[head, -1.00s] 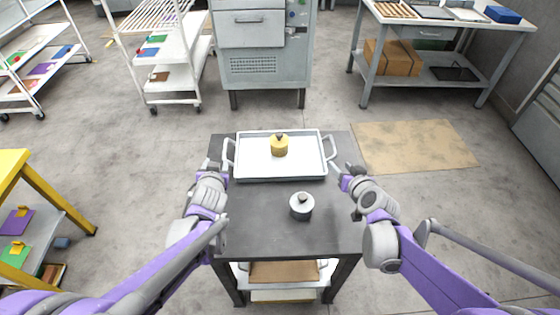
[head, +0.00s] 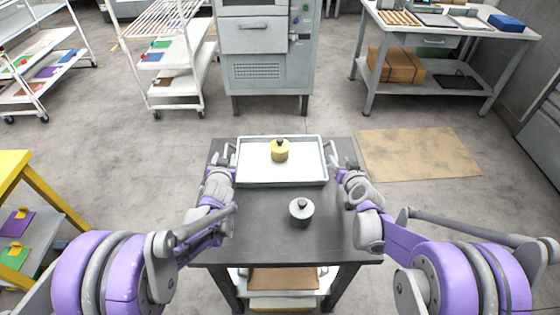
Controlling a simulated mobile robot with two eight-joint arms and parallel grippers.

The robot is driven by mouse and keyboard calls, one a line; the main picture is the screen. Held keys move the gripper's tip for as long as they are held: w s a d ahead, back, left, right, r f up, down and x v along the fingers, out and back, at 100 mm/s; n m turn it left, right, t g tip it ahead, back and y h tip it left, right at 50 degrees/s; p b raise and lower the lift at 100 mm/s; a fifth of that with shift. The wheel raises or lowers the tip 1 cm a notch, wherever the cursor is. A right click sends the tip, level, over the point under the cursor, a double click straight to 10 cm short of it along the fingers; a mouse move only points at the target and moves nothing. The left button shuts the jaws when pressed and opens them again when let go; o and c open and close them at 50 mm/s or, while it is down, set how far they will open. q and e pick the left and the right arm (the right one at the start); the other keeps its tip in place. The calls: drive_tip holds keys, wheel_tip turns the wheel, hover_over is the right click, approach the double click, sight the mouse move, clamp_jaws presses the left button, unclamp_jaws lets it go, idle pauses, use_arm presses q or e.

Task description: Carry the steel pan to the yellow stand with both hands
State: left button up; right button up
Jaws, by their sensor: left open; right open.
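The steel pan (head: 265,176) is a shallow rectangular tray lying on the dark table, with a yellow round piece with a dark knob (head: 280,151) standing in it. My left gripper (head: 225,153) is open at the pan's left end handle. My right gripper (head: 338,155) is open at the right end handle. Both handles are partly hidden by the grippers, and I cannot tell whether the fingers touch them. The yellow stand (head: 40,198) is at the left edge, only partly in view.
A grey knobbed piece (head: 301,211) stands on the dark table (head: 262,240) in front of the pan. A grey cabinet (head: 265,60) stands behind. White racks (head: 172,100) are at back left, a workbench (head: 450,45) at back right. A brown mat (head: 418,155) lies on the floor.

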sight(225, 154)
use_arm(q)
drive_tip(key=x, duration=0.5)
drive_tip(key=shift+w+f, duration=0.1)
drive_tip(key=shift+w, duration=0.2)
use_arm(e)
drive_tip(key=x, duration=0.5)
drive_tip(key=shift+w+f, duration=0.1)
drive_tip(key=shift+w, duration=0.2)
use_arm(q)
clamp_jaws()
use_arm(e)
clamp_jaws()
use_arm(q)
drive_tip(key=shift+a, duration=0.1)
